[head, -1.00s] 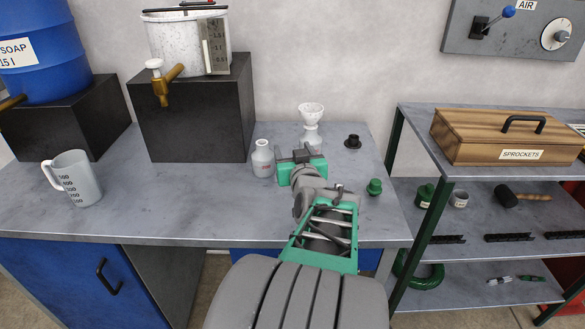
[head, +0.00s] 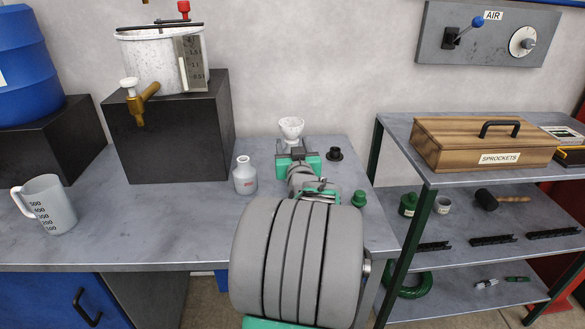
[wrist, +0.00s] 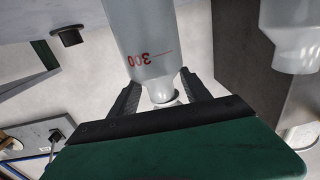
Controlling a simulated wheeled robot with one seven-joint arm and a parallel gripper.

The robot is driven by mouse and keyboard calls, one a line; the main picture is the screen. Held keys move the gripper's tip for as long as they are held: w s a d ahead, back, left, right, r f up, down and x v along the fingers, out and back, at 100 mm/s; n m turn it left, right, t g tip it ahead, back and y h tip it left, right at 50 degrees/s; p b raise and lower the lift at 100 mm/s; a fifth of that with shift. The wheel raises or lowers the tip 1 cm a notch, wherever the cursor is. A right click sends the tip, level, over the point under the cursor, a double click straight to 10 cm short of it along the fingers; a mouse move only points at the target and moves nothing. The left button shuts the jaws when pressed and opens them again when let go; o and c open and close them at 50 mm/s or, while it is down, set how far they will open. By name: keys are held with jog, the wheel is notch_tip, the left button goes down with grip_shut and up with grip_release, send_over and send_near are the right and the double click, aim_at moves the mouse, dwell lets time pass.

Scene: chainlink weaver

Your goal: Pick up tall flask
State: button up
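The tall flask is greyish white with a red 300 mark. In the wrist view the flask (wrist: 148,45) appears upside down, its neck and shoulder between my two dark fingers. In the head view its white flared top (head: 291,127) shows just beyond my gripper (head: 293,149), which hides the body. My gripper (wrist: 160,90) looks open, with gaps beside the neck; I see no clear contact. A shorter white bottle (head: 245,177) stands to the left of my gripper; a pale bottle also shows at the right in the wrist view (wrist: 290,35).
A black stopper (head: 334,154) and a green stopper (head: 358,198) lie right of my gripper. A measuring jug (head: 48,204) stands far left. A black block (head: 168,130) with a white tank rises at the back. A shelf unit (head: 395,125) stands right. The bench's middle left is clear.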

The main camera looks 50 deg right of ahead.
jog(key=c, duration=1)
jog(key=shift+a+f, duration=0.1)
jog(key=shift+f, duration=0.1)
grip_shut()
